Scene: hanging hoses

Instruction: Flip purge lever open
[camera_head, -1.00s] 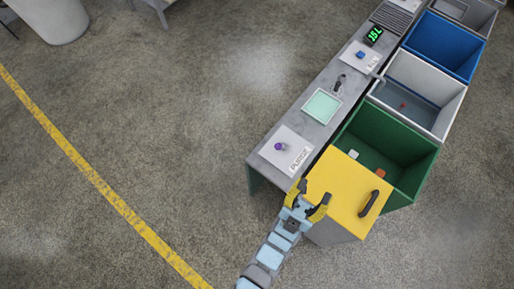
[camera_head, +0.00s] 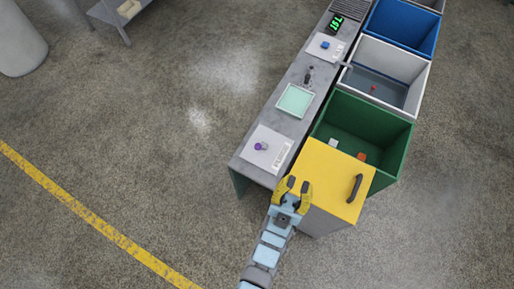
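A small purple lever or knob (camera_head: 260,146) stands on a pale plate (camera_head: 267,150) labelled PURGE, at the near end of the grey bench (camera_head: 270,118). It is too small to tell which way it is set. My gripper (camera_head: 295,186), with yellow fingers, is just off the bench's near end, by the left corner of the yellow lid. It is to the right of and nearer than the purple lever, and apart from it. Its fingers are spread, with nothing seen between them.
A yellow lid (camera_head: 325,175) with a black handle is right of my gripper. Behind it are a green bin (camera_head: 392,136), a white bin and a blue bin. A pale green tray (camera_head: 295,100), a dark lever (camera_head: 308,76) and a green display sit farther along the bench. Open floor lies left.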

